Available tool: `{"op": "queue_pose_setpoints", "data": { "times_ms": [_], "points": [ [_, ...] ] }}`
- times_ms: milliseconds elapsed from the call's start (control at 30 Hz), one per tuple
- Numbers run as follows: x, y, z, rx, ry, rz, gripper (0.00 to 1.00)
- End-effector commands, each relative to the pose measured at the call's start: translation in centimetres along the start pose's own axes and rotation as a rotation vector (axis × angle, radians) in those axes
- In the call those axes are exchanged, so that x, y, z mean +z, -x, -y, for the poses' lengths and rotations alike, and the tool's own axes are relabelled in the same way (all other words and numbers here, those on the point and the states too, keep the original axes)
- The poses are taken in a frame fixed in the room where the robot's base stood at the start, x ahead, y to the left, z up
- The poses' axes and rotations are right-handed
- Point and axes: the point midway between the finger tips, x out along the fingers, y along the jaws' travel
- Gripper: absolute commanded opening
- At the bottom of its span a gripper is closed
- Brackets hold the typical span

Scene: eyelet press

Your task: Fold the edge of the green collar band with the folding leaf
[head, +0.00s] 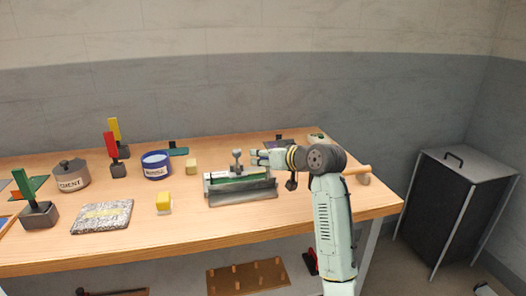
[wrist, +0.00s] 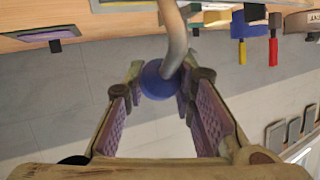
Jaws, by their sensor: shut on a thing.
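The folding fixture (head: 243,197) is a grey metal block standing near the front of the bench, with the green collar band (head: 236,184) lying along its top. A grey upright post with a round top (head: 238,158) stands at its back. My gripper (head: 258,158) is just right of that post, above the fixture. In the wrist view, my gripper (wrist: 162,76) has its padded fingers on both sides of a blue round knob (wrist: 157,84) at the end of a grey curved rod. It is shut on this knob. The band and folding leaf cannot be made out clearly in the wrist view.
On the bench are a cement pot (head: 72,177), a blue-banded jar (head: 156,164), a yellow block (head: 164,201), a speckled slab (head: 102,217) and red (head: 111,149) and yellow paddles. A wooden-handled tool (head: 355,170) lies right of my arm. A dark cabinet (head: 440,205) stands at right.

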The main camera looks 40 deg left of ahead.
Motion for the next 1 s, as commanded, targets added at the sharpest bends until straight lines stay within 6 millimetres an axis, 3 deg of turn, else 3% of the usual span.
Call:
{"op": "queue_pose_setpoints", "data": {
  "times_ms": [500, 1000],
  "points": [
    [0.5, -2.2, -1.6, 0.011, -0.141, 0.330, 0.00],
    [1.4, -3.6, -2.3, 0.009, -0.224, 0.527, 0.00]
  ]
}}
